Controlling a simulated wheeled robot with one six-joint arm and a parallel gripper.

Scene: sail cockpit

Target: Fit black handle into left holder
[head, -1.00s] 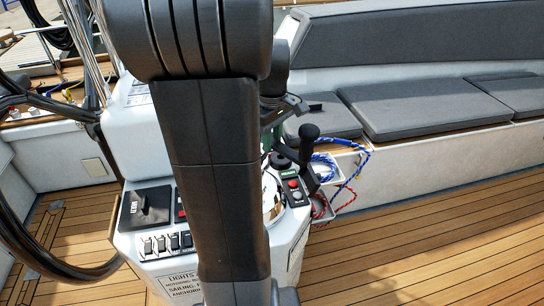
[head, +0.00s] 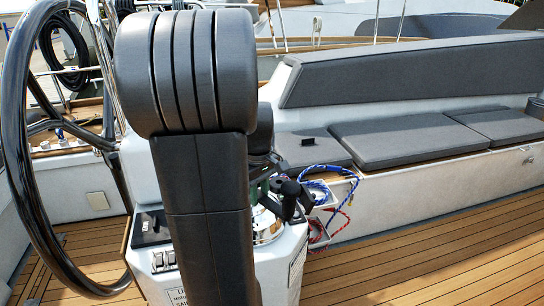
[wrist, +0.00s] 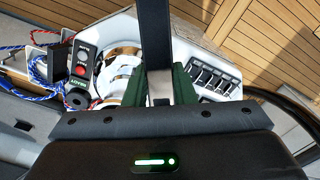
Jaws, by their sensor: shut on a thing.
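My gripper (wrist: 158,78) has green fingers, which are closed on the black handle (wrist: 155,35). In the wrist view the handle is a long dark bar running up from between the fingers past the top edge, with a silver part at the fingers. It is held over the white console. In the head view my gripper (head: 264,188) is low over the console's right side, partly behind my own arm. The held handle cannot be told apart there. I cannot make out the left holder in either view.
The console's red-button panel (wrist: 83,60) and switch row (wrist: 213,77) flank the handle. The steering wheel (head: 15,170) stands at left. Grey seats (head: 395,142) line the back; the wooden deck (head: 430,250) is clear.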

